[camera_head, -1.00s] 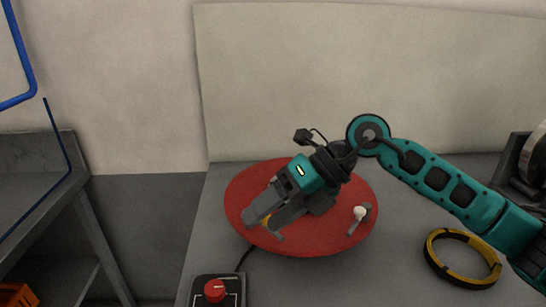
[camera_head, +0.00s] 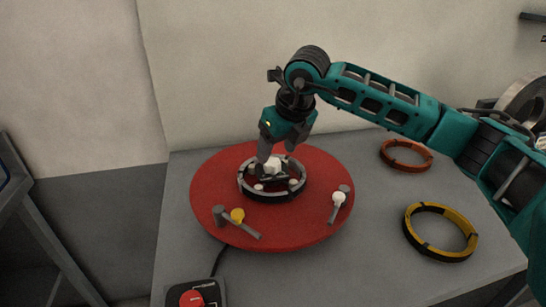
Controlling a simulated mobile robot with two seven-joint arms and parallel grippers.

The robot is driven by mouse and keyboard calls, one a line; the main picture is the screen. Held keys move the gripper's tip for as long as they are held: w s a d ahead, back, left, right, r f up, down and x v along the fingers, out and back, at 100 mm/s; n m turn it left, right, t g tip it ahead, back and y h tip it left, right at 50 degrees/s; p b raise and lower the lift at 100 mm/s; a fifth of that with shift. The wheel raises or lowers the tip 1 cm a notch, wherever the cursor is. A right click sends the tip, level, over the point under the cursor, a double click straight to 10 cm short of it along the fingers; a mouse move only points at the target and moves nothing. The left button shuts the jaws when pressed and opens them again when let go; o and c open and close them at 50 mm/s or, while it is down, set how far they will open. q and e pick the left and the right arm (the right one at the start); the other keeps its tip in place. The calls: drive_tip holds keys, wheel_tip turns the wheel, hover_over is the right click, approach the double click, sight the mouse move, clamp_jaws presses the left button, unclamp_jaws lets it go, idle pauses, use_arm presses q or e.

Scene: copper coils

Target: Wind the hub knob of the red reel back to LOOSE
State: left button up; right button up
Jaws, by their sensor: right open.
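A large round red disc (camera_head: 215,175), the likely red reel, lies on the grey table. A black and grey ring (camera_head: 272,194) sits on it around the hub. A pale, white knob-like piece (camera_head: 272,166) shows at the hub's middle. My right gripper (camera_head: 277,150) points down over the hub with its fingers open. The fingertips are close to the pale piece; I cannot tell whether they touch it. No LOOSE mark is readable. My left gripper is not in view.
An orange-red ring (camera_head: 406,164) and a yellow-black ring (camera_head: 440,250) lie at right. A control box with a red knob (camera_head: 190,298) stands at the front left.

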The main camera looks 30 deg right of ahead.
sight(272, 161)
drive_tip(key=shift+x, duration=2.1)
drive_tip(key=shift+r, duration=0.1)
drive_tip(key=shift+c, duration=0.3)
drive_tip(key=c, duration=1)
